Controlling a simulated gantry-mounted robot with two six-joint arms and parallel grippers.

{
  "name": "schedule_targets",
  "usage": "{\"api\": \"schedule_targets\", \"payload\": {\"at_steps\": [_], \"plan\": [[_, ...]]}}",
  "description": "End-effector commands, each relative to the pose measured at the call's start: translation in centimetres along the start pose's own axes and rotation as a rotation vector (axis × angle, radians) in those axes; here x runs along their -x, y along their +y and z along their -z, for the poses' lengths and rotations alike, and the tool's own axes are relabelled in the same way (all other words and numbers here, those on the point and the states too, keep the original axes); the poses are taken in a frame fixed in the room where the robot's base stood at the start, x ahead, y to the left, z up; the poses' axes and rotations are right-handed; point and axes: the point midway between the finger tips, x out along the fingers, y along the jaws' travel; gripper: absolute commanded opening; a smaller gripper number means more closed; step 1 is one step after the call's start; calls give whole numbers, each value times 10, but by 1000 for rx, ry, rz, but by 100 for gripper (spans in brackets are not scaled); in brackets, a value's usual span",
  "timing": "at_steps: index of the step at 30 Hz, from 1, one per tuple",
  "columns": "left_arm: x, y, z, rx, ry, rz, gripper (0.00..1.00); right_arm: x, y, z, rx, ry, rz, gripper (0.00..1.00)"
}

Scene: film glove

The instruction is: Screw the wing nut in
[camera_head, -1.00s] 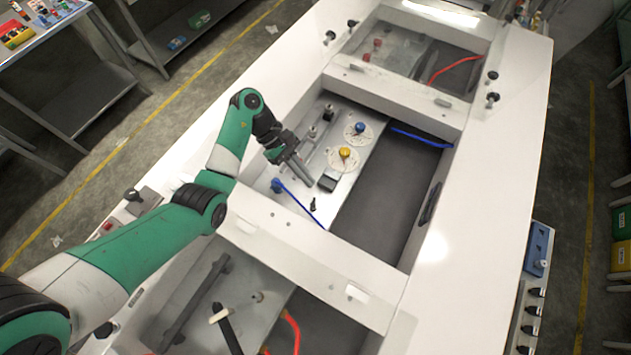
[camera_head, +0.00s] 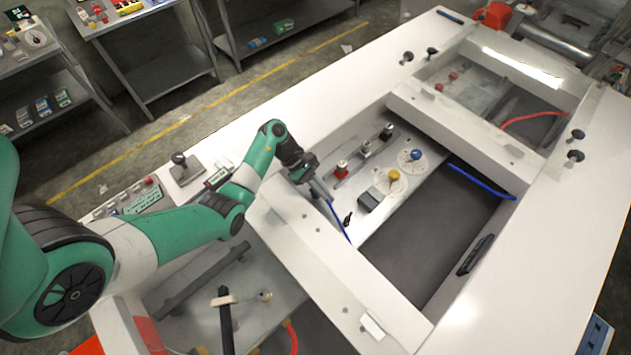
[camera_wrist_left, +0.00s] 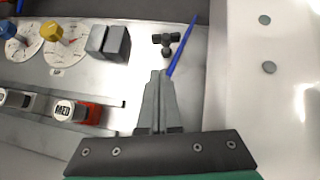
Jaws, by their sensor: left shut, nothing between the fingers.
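A small black winged piece (camera_head: 348,218), which looks like the wing nut, stands on the grey metal panel (camera_head: 368,215) in the middle bay. It also shows in the left wrist view (camera_wrist_left: 166,40), just beyond my fingertips. My left gripper (camera_head: 326,197) points down over the near-left end of this panel. Its fingers (camera_wrist_left: 158,76) are shut together and empty, apart from the black piece. A blue tube (camera_wrist_left: 183,45) runs beside the piece and passes behind my fingers. The tube's near end is hidden by the gripper. My right gripper is not in view.
A dark grey block (camera_head: 370,200), a yellow knob (camera_head: 393,175) and a blue knob (camera_head: 417,154) on dials stand on the panel. A red-based switch (camera_head: 341,170) sits on a rail. White bay walls (camera_head: 330,262) surround the panel. The dark floor (camera_head: 430,240) beside it is open.

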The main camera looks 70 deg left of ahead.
Motion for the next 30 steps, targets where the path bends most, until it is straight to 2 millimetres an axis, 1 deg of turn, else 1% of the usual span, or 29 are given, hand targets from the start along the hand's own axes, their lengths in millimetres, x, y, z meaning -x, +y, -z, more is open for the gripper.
{"api": "schedule_targets", "payload": {"at_steps": [1, 2, 3, 4, 9, 13, 21, 26, 30], "plan": [[-10, -1, -1, 0, 0, 5, 0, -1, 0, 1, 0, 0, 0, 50], [-16, -1, -2, -1, 1, 4, 0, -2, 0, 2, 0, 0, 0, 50], [-18, -1, -10, -3, 1, 4, 0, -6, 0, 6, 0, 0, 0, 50], [-22, -1, -14, -3, 1, 3, 0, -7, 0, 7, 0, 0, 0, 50], [-37, -1, -25, -1, 2, 2, 0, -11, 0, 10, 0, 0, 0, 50], [-41, 0, -27, -1, 2, 0, 0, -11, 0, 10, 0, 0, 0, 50], [-42, 0, -27, -1, 2, -1, 0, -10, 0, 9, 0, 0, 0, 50], [-53, 6, -32, -4, 1, -1, 0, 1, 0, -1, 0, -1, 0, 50], [-50, 6, -36, -2, -1, -1, 0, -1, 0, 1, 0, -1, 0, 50]]}}
